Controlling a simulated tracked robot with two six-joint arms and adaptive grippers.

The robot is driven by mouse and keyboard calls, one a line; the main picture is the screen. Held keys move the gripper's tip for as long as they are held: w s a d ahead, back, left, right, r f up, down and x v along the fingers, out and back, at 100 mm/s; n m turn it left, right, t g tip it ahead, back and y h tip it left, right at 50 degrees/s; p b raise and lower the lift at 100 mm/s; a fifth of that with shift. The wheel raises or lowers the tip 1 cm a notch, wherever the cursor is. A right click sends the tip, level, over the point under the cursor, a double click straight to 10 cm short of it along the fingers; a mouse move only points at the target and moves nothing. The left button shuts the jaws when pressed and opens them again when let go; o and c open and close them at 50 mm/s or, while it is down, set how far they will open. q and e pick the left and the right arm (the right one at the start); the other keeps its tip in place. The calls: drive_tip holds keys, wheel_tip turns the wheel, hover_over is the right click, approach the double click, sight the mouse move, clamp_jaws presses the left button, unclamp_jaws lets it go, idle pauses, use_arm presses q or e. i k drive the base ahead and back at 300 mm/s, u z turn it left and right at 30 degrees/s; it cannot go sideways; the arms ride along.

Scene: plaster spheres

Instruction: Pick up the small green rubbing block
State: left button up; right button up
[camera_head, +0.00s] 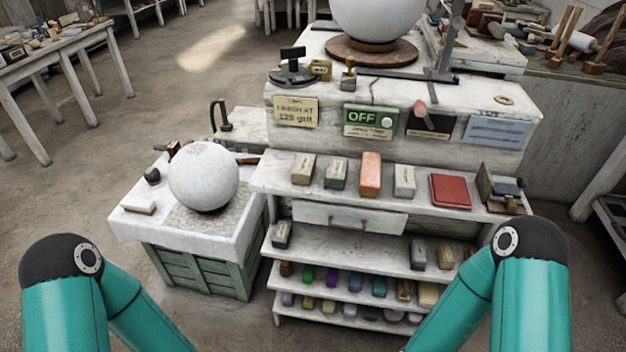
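A small block with a green lower part and a pale top (336,175) sits on the upper shelf, between a beige block (303,168) and a taller orange block (370,173). On a lower shelf is a row of small coloured blocks, among them a green one (308,274) and a teal one (379,286). I cannot tell which of these is the named rubbing block. Only the teal links of my two arms show, at the lower left and lower right. Both grippers are outside the picture.
The white shelf unit (330,243) has a drawer (350,217) under its upper shelf. A grey block (404,180) and a red pad (450,191) are further right. A plaster sphere (203,177) rests on a green crate (200,270) at left. Open floor lies left.

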sight(336, 170)
drive_tip(key=z, duration=0.7)
drive_tip(key=i, duration=0.45)
drive_tip(key=z, duration=0.4)
